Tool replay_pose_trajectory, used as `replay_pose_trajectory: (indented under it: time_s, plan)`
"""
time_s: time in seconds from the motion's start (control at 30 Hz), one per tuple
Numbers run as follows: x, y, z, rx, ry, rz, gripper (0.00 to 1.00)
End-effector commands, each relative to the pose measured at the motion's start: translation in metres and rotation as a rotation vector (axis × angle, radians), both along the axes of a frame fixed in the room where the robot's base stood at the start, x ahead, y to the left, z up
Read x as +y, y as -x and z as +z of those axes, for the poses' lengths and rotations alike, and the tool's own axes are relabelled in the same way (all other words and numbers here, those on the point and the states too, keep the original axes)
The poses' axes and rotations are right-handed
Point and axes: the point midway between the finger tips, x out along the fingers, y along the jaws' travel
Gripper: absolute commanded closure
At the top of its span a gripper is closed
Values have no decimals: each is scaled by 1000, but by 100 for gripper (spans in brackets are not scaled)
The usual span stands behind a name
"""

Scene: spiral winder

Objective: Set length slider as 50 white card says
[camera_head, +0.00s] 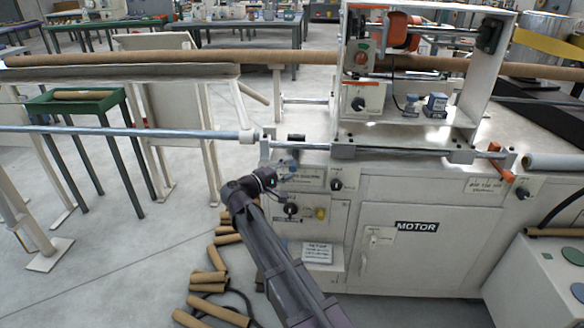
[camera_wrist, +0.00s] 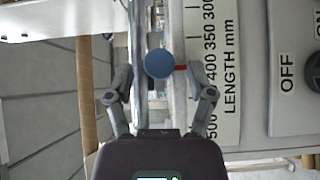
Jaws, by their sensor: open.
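The length slider's round blue knob (camera_wrist: 158,63) shows in the wrist view on a pale vertical rail. A red pointer (camera_wrist: 181,68) sticks out beside it toward the white scale (camera_wrist: 228,120) marked LENGTH mm, close to the 400 mark. My gripper (camera_wrist: 163,72) is open, with one finger on each side of the knob and gaps visible on both sides. In the head view my gripper (camera_head: 270,178) is at the machine's front panel and partly hides the slider area. A white card (camera_head: 318,253) sits low on the machine front; its writing is too small to read.
A black dial (camera_head: 290,209) and yellow knob (camera_head: 320,213) sit below my gripper. Cardboard tubes (camera_head: 208,280) lie on the floor left of my arm. A metal bar (camera_head: 120,132) extends left.

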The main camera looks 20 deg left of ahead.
Motion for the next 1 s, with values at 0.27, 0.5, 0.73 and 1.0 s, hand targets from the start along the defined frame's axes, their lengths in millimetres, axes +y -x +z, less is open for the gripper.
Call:
replay_pose_trajectory:
  time_s: [0.27,0.5,0.73,1.0]
  plan:
    - [22,36,0,0,0,2,30]
    - [41,67,0,0,0,2,30]
    - [52,83,0,0,0,1,30]
    - [53,86,0,0,0,0,30]
